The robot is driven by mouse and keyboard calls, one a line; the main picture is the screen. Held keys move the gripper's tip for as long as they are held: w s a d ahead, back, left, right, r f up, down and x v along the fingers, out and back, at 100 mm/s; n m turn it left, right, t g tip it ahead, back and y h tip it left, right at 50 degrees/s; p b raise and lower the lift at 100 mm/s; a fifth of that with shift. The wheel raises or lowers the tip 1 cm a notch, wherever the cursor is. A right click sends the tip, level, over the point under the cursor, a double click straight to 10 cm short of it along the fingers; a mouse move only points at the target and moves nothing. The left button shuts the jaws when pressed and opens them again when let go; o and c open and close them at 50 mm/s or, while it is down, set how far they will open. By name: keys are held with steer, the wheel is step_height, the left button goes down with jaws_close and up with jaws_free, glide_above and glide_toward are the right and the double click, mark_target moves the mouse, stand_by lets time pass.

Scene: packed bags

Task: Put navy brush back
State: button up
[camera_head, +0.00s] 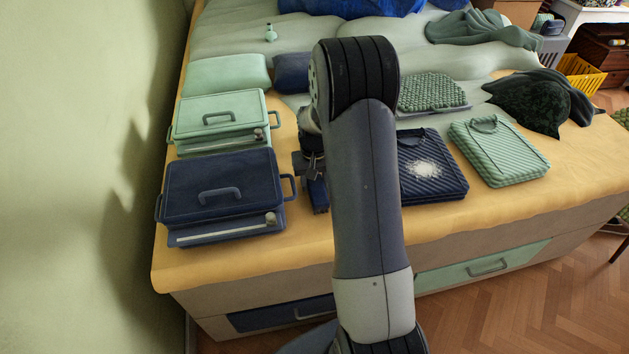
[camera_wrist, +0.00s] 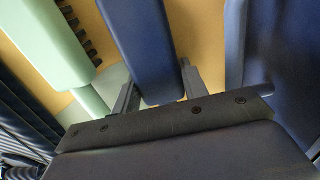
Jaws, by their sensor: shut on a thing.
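My gripper (camera_head: 310,167) is over the bed between the navy case and the striped navy bag. In the wrist view its two fingers (camera_wrist: 158,92) sit on either side of a smooth navy handle, the navy brush (camera_wrist: 150,45). Part of the navy brush (camera_head: 319,196) also shows below my gripper in the head view. I cannot tell whether it touches the bed. A mint brush (camera_wrist: 45,40) with dark bristles lies beside it in the wrist view; my arm hides it in the head view. The striped navy bag (camera_head: 446,186) has white powder on top.
A closed navy case (camera_head: 200,180) stands close left, with a closed mint case (camera_head: 190,115) behind it. A striped mint bag (camera_head: 515,158) lies at right. A knitted green item (camera_head: 432,92) and a dark green cushion (camera_head: 535,100) lie farther back. The bed's front strip is clear.

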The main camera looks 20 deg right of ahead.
steer(key=o, duration=1.1)
step_height(320, 180, up, 12)
steer(key=p, duration=0.1)
steer(key=shift+r+p, duration=0.15)
steer(key=shift+p, duration=0.15)
